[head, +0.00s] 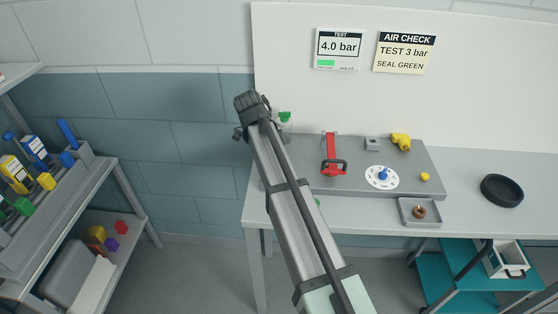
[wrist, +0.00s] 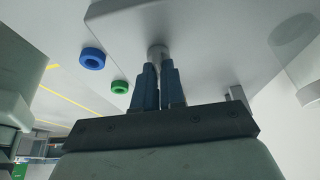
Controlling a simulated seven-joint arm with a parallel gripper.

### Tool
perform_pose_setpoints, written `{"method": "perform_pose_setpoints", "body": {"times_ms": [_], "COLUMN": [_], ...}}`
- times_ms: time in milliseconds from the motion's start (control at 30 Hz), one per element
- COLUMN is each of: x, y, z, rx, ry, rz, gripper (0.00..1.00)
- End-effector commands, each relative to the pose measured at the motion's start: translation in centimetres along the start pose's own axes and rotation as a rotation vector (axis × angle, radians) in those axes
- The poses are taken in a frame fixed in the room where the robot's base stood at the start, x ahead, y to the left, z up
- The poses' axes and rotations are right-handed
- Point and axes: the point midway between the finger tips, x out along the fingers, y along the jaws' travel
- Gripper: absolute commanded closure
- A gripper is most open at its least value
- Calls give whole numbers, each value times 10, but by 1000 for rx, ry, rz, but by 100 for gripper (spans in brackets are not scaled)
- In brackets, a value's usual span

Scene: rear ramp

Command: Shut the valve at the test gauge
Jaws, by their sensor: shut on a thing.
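The test gauge (head: 338,48) on the white back wall reads 4.0 bar. Below it, a grey plate on the bench carries a red lever clamp (head: 331,155), a blue knob (head: 383,174) on a white dial and a yellow fitting (head: 401,142). A green part (head: 285,117) shows beside my arm. Which of these is the valve I cannot tell. In the wrist view my gripper (wrist: 160,68) has its blue fingers shut on a pale round stem (wrist: 157,51) at a grey block.
An AIR CHECK sign (head: 405,52) reads TEST 3 bar, SEAL GREEN. A small tray (head: 405,217) holds a brown part. A black dish (head: 502,190) sits on the right. A blue ring (wrist: 92,58) and a green ring (wrist: 120,87) show in the wrist view. Shelves stand left.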

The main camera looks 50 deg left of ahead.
Motion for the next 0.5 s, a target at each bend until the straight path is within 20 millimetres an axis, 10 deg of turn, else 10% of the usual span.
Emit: {"method": "perform_pose_setpoints", "body": {"times_ms": [300,500], "x": [0,0], "y": [0,0], "z": [0,0], "rx": [1,0], "ry": [0,0], "rz": [1,0], "gripper": [66,65]}}
